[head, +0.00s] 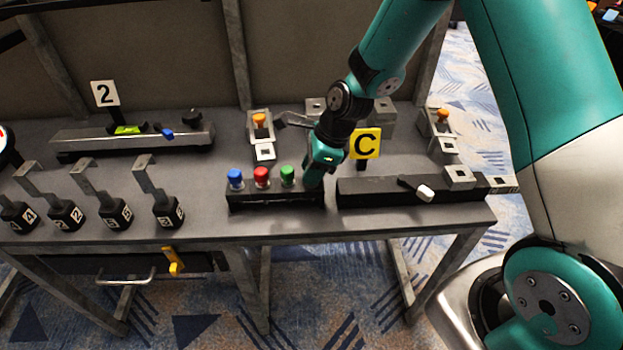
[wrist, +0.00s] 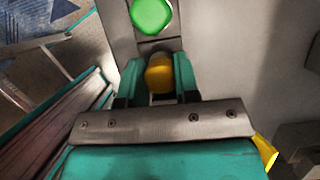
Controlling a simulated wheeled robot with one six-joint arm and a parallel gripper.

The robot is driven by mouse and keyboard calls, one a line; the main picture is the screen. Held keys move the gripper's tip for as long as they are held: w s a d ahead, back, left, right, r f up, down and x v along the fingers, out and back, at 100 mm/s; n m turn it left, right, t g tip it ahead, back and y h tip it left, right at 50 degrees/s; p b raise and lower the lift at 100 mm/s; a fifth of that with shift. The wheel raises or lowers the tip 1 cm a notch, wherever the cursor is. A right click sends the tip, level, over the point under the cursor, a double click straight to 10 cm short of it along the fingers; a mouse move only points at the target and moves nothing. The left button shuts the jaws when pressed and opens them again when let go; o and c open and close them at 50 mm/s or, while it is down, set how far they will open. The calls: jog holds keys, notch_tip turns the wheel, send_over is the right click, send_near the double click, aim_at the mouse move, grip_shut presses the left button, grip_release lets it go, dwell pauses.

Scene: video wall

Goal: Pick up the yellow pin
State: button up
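The yellow pin (wrist: 159,75) shows in the wrist view between the two fingers of my gripper (wrist: 158,84). Both fingers lie against its sides, with no clear gap. In the head view my gripper (head: 314,172) points down at the right end of the black pin block (head: 275,201) and hides the yellow pin. The pin appears still at its place in the row. The green pin (head: 287,174) stands just left of my gripper and also shows ahead of the fingers in the wrist view (wrist: 151,14).
A red pin (head: 261,176) and a blue pin (head: 235,178) stand farther left on the block. A yellow C sign (head: 365,144) stands close right of my gripper. A long black block (head: 385,192) with a white-tipped lever lies to the right. Numbered black blocks stand at left.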

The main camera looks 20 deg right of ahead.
notch_tip(320, 180, up, 20)
jog(key=p, duration=0.1)
dwell(0.7)
jog(key=shift+r+p, duration=0.15)
jog(key=shift+p, duration=0.55)
jog(key=shift+f, duration=0.2)
